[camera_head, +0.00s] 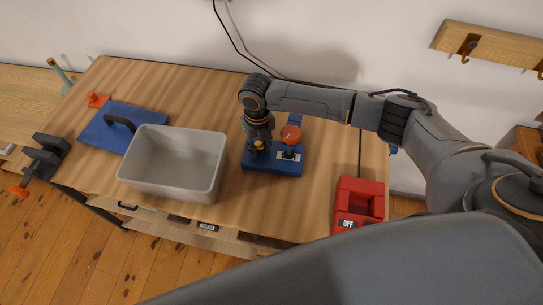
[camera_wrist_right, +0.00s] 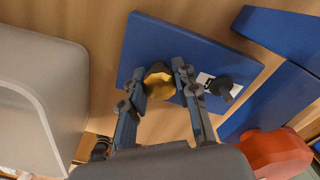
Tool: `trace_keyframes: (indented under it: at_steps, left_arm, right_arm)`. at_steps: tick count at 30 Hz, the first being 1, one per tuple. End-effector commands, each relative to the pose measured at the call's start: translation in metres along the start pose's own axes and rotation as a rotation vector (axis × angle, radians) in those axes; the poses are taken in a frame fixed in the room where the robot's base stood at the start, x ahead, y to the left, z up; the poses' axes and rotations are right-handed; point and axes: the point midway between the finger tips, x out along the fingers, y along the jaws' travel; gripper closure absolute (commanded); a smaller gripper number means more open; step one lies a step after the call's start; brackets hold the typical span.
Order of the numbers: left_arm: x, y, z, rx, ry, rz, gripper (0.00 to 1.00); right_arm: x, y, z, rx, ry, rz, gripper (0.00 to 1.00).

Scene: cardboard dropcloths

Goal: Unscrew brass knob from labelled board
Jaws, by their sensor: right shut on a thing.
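The blue board (camera_head: 283,169) lies on the wooden bench right of the grey bin; it also shows in the right wrist view (camera_wrist_right: 150,35). It carries a white label (camera_wrist_right: 204,79) with a dark knob-like part (camera_wrist_right: 223,86) on it. The brass knob (camera_wrist_right: 159,84) is on the board, left of the label. My right gripper (camera_wrist_right: 160,79) points down over the board, its two fingers on either side of the brass knob, shut on it. In the head view the gripper (camera_head: 259,144) partly covers the knob. My left gripper is not in view.
The open grey bin (camera_head: 133,180) stands close left of the board. An orange-red part (camera_head: 291,133) with blue pieces is close behind the board. A red box (camera_head: 346,205) marked OFF is right. A blue panel (camera_head: 97,133) with a black handle lies at left.

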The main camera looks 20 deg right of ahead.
Motion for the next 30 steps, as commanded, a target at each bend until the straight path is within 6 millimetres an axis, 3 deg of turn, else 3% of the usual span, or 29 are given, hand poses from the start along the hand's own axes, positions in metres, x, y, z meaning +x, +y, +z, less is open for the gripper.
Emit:
trace_keyframes:
  at_steps: [5,30]
  left_arm:
    - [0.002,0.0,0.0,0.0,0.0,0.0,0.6]
    - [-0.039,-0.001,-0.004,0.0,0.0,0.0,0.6]
  right_arm:
    - [0.001,0.0,-0.001,-0.128,0.002,0.0,0.93]
    - [-0.044,0.0,0.0,-0.12,0.0,0.0,0.93]
